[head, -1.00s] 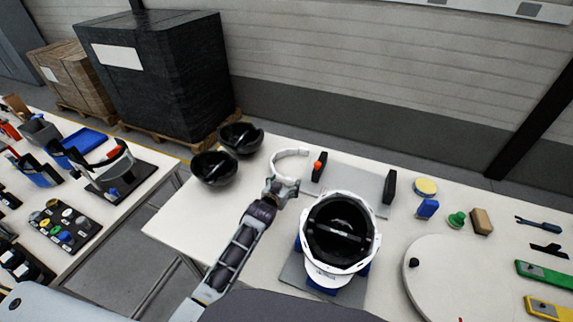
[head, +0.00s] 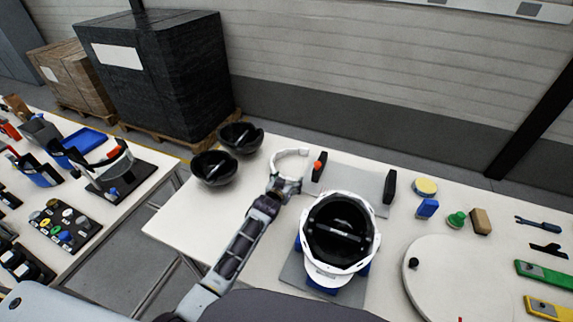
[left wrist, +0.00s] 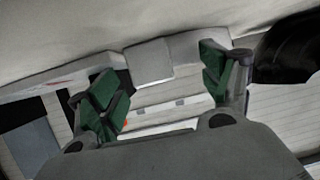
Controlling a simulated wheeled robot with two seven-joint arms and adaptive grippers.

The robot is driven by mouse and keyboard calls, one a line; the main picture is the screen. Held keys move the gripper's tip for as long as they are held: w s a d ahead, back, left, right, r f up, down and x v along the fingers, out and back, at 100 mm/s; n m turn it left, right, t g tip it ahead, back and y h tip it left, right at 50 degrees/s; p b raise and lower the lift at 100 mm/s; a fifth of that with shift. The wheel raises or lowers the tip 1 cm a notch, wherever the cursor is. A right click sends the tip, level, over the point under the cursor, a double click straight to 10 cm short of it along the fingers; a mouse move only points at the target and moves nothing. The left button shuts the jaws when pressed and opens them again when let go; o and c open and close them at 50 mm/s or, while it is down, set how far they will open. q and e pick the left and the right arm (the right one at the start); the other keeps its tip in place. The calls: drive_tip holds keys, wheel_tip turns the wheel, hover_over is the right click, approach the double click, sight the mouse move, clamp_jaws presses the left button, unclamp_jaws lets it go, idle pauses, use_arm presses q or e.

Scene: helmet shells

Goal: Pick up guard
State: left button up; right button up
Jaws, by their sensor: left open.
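The guard (head: 290,162), a white curved band, lies at the back of the white table in the head view. In the left wrist view the gripper (left wrist: 165,85) has green finger pads spread wide apart. A pale band with a raised block (left wrist: 148,62), which looks like the guard, crosses just beyond the fingertips. Nothing is clearly gripped; whether a finger touches the band I cannot tell. My right gripper is not in view.
Two black shells (head: 214,168) stand left of the guard. A grey fixture plate (head: 345,180) with black uprights and a red knob (head: 319,164) is close on the right. A white helmet (head: 327,273) with a black inside sits nearer me. The table's left part is clear.

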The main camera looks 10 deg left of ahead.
use_arm(q)
drive_tip(key=c, duration=1.5)
drive_tip(key=shift+o, duration=0.2)
drive_tip(key=shift+r, duration=0.2)
wheel_tip(320, 180, up, 10)
drive_tip(key=shift+f, duration=0.15)
